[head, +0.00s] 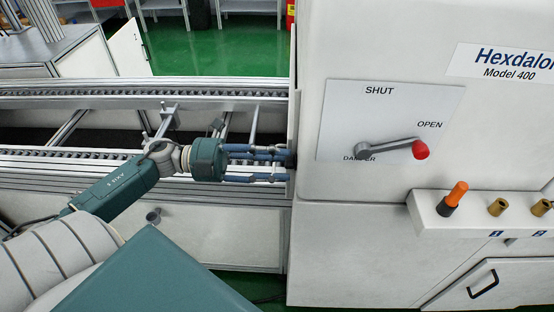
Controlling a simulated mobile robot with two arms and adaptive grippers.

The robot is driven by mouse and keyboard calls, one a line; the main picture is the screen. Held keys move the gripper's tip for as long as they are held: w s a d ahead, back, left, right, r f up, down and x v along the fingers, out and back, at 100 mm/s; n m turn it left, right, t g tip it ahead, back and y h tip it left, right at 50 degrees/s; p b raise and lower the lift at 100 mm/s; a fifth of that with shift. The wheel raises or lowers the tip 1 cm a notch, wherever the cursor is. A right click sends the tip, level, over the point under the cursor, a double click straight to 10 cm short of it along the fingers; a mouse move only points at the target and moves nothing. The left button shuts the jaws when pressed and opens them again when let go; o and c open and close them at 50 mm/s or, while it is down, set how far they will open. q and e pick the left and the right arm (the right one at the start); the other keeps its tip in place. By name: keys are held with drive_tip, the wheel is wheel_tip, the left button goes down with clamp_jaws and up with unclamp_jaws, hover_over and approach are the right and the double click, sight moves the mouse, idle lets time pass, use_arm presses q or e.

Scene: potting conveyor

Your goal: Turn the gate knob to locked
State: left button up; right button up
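My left gripper (284,164) reaches from the left to the left side of the white cabinet (345,220). Its blue-grey fingers lie roughly level, with a gap between the upper and lower ones. The fingertips are at a small dark part (291,158) on the cabinet's left edge. This may be the gate knob, but its shape and any lock marking are hidden by the edge and fingers. I cannot tell whether the fingers grip it. My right gripper is out of view.
A damper lever (385,149) with a red ball end sits on the cabinet's front plate, its ball below OPEN. A shelf (425,220) holds an orange-handled tool (455,195). Conveyor rails (120,93) run behind my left arm. Green floor (215,45) shows beyond.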

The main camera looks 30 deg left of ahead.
use_arm(q)
clamp_jaws()
drive_tip(key=shift+s+d+r+n+p, duration=0.1)
drive_tip(key=shift+n+p, duration=2.9)
drive_tip(key=shift+n, duration=1.5)
drive_tip(key=shift+s+d+r+n+p, duration=0.1)
drive_tip(key=shift+n+p, duration=2.85)
drive_tip(key=shift+n, duration=1.55)
unclamp_jaws()
